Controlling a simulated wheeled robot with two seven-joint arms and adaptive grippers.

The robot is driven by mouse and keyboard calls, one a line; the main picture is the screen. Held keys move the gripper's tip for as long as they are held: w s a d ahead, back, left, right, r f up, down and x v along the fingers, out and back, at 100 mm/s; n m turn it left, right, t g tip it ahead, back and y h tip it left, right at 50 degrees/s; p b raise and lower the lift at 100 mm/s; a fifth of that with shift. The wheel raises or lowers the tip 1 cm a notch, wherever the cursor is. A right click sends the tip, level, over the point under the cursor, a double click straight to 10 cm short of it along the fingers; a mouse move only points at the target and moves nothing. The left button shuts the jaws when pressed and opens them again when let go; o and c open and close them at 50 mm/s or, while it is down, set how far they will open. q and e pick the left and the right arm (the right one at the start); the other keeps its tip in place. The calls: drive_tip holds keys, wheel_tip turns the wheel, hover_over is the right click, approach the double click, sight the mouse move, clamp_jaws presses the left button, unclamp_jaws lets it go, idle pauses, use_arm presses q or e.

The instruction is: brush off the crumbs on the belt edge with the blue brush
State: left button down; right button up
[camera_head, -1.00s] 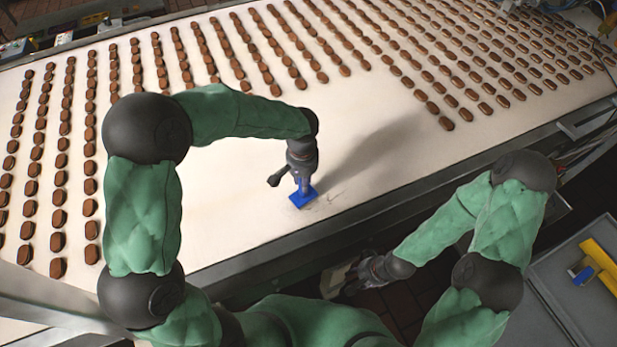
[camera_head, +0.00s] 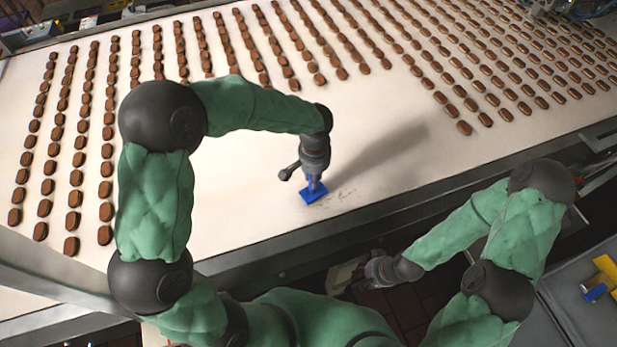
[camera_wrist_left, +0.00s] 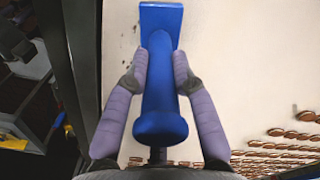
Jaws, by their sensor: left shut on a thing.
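The blue brush (camera_head: 313,194) is held in my left gripper (camera_head: 314,178), its head down at the white belt (camera_head: 250,210) near the front edge. In the left wrist view the blue brush (camera_wrist_left: 161,85) lies between the two fingers of my left gripper (camera_wrist_left: 160,75), which are shut on its handle. Some specks also show beside the brush head in the wrist view (camera_wrist_left: 136,30). My right gripper (camera_head: 378,270) hangs low in front of the belt; its fingers are too small to read.
Rows of brown cream sandwiches (camera_head: 75,198) cover the left, back and right of the belt. A dark metal rail (camera_head: 300,245) runs along the front edge. A grey bin (camera_head: 570,310) with a yellow item (camera_head: 607,268) stands at lower right.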

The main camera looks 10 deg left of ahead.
use_arm(q)
drive_tip(key=shift+w+d+p, duration=0.85)
drive_tip(key=shift+w+d, duration=4.3)
drive_tip(key=shift+d, duration=2.55)
drive_tip(key=s+a+b, duration=0.1)
drive_tip(key=s+a, duration=1.2)
